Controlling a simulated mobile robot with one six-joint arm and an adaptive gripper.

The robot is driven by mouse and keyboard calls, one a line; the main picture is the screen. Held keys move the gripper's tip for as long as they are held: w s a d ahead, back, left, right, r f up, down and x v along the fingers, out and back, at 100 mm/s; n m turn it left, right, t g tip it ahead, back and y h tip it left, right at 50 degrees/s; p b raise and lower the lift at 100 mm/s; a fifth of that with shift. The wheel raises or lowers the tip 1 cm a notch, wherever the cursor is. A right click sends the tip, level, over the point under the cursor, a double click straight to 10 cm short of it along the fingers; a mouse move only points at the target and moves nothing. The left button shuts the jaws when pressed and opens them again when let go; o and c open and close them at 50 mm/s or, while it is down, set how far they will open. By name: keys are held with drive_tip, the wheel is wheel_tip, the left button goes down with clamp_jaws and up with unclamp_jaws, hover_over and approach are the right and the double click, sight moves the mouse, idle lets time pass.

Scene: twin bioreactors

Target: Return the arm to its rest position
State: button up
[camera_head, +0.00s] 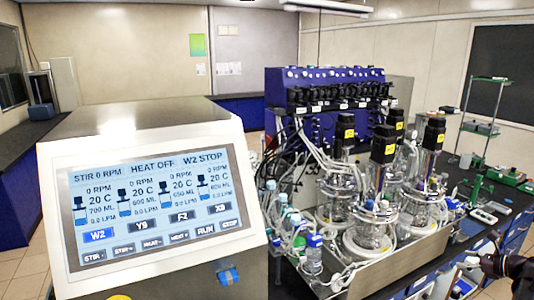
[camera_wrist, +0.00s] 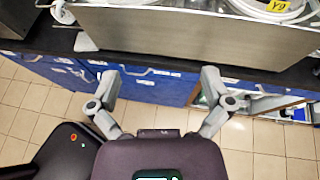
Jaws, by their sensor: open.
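My gripper (camera_wrist: 160,78) shows in the wrist view with its two grey fingers spread wide and nothing between them. Beyond the fingertips are the blue drawer fronts (camera_wrist: 155,82) of the bench and its dark top edge (camera_wrist: 170,45). A metal tray (camera_wrist: 190,32) stands on the bench above the fingers in the picture. In the head view, part of my dark arm shows at the lower right edge, beside the bench. Most of the arm is out of view.
The glass bioreactors (camera_head: 370,238) stand in a metal tray behind the control panel (camera_head: 150,205), whose screen reads STIR 0 RPM, HEAT OFF, W2 STOP. A blue pump rack (camera_head: 285,88) stands behind them. Tiled floor (camera_wrist: 255,150) is clear beside the bench.

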drive_tip(key=w+a+f+n+g, duration=0.1)
drive_tip(key=a+f+n+g, duration=0.3)
drive_tip(key=a, duration=0.6)
drive_tip(key=w+a+f+n+g+h, duration=0.15)
drive_tip(key=a+n, duration=0.35)
drive_tip(key=a, duration=0.5)
drive_tip(key=w+a+f+n+g+y, duration=0.1)
drive_tip(key=a+f+n+g, duration=0.3)
drive_tip(key=a, duration=0.6)
drive_tip(key=s+a+f+n+g+h, duration=0.1)
drive_tip(key=s+a+n+h, duration=0.2)
drive_tip(key=s+a+n, duration=0.2)
drive_tip(key=s+a+f+n+h, duration=0.1)
drive_tip(key=s+a+n+h, duration=0.2)
drive_tip(key=a+n, duration=0.8)
drive_tip(key=shift+s+a+f+g+h+b, duration=0.35)
drive_tip(key=shift+s+a, duration=0.95)
drive_tip(key=shift+a, duration=0.45)
